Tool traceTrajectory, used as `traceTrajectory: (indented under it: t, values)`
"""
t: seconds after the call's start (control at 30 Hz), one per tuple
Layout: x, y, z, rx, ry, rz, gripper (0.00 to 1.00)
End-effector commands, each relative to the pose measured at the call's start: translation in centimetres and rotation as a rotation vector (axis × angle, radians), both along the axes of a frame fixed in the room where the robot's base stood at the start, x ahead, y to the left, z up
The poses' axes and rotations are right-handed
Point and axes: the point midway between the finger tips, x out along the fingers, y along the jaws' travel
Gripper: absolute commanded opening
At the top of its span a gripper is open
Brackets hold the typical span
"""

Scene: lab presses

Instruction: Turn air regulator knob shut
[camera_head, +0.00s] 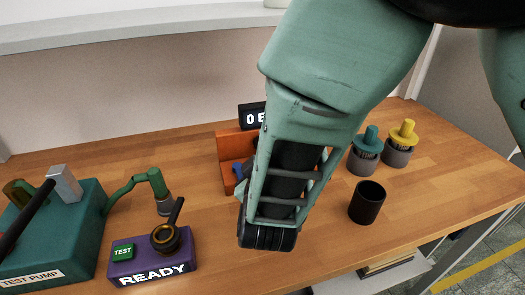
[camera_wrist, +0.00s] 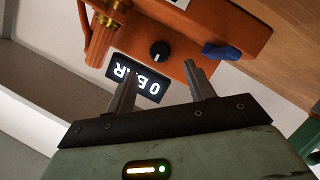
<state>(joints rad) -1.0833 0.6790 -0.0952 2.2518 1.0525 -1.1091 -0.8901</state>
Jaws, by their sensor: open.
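The regulator knob (camera_wrist: 160,51) is small, round and black with a white mark. It sits on an orange press body (camera_wrist: 215,20), which shows upside down in the wrist view. My gripper (camera_wrist: 158,78) is open and empty, its two fingers pointing towards the knob and apart from it. A black display (camera_wrist: 137,82) reading "0 BAR" lies partly behind the left finger. In the head view my arm covers much of the orange press (camera_head: 230,149) and part of its display (camera_head: 251,117); the knob and fingers are hidden there.
A blue lever (camera_wrist: 221,51) is near the right finger; orange cylinders (camera_wrist: 100,38) are left of the knob. A green test pump (camera_head: 70,235) and purple READY box (camera_head: 135,262) stand left. A black cup (camera_head: 367,203) and teal-topped (camera_head: 367,145) and yellow-topped (camera_head: 400,143) parts stand right.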

Motion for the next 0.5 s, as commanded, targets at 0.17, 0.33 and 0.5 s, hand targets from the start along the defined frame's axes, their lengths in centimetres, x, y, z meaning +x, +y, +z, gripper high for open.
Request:
traceTrajectory:
  t: [0.17, 0.33, 0.5]
  values:
    - [-4.1, -0.1, 1.2, 0.001, 0.001, 0.004, 0.54]
    - [-7.0, -0.1, 2.2, 0.001, 0.001, 0.002, 0.54]
    - [-8.6, -0.2, 2.7, 0.001, -0.001, 0.0, 0.54]
